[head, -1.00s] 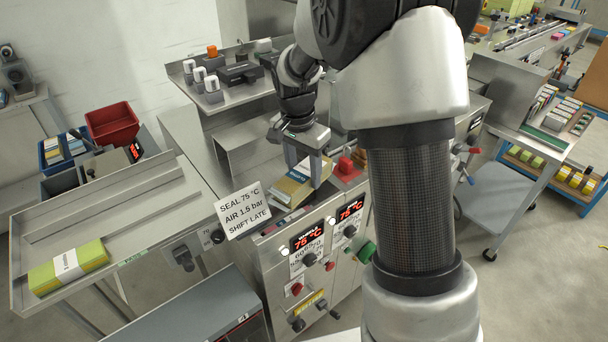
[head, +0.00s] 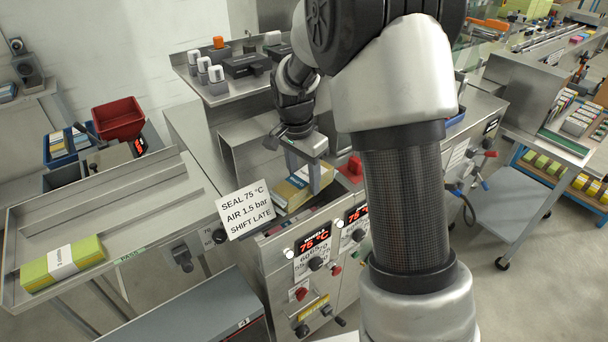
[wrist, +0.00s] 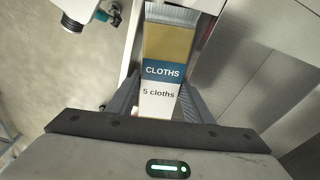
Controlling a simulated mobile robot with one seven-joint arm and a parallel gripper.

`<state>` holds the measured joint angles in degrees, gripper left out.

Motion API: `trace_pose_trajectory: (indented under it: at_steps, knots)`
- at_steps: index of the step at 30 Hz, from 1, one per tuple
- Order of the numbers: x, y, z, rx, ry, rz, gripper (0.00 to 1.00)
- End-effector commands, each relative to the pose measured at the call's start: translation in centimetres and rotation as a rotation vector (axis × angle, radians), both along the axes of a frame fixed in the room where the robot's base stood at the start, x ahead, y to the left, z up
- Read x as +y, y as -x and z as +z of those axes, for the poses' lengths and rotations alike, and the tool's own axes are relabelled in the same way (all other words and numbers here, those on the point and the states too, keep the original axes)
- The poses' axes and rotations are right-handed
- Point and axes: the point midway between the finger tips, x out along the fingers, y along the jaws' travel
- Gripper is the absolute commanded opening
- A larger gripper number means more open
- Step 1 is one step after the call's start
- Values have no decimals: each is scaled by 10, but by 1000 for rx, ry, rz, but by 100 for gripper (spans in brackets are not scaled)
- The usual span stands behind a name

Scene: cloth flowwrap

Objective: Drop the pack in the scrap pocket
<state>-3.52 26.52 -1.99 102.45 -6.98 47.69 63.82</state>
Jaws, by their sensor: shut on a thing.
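The pack (head: 290,190) is a yellow-tan cloth pack with a blue and white label. In the wrist view, the label on the pack (wrist: 161,72) reads "CLOTHS" and "5 cloths". My gripper (head: 303,178) points down over the sealing machine and is shut on the pack. In the wrist view, the fingers of my gripper (wrist: 159,103) lie on both sides of the label end. I cannot tell whether the pack touches the machine bed below it. No label reading scrap is legible, so I cannot tell which place is the scrap pocket.
A steel tray bench (head: 110,215) at left carries a "PASS" label (head: 128,257) and a green-yellow stack (head: 63,264). A red bin (head: 118,118) stands behind it. A white sign (head: 245,210) and a red block (head: 352,168) are near my gripper. A shelf (head: 225,95) stands behind.

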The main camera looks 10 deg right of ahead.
Motion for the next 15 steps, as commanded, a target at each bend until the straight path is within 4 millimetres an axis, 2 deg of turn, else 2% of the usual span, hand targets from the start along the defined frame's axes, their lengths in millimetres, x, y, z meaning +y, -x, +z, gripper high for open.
trace_pose_trajectory:
  at_steps: [8, 9, 12, 15]
  knots:
    - [0, 0, -1, 0, 0, 0, 24]
    - [0, 0, -1, 0, 0, 0, 53]
    - [0, 0, -1, -1, -1, 0, 68]
    - [0, 0, -1, -1, -1, 0, 68]
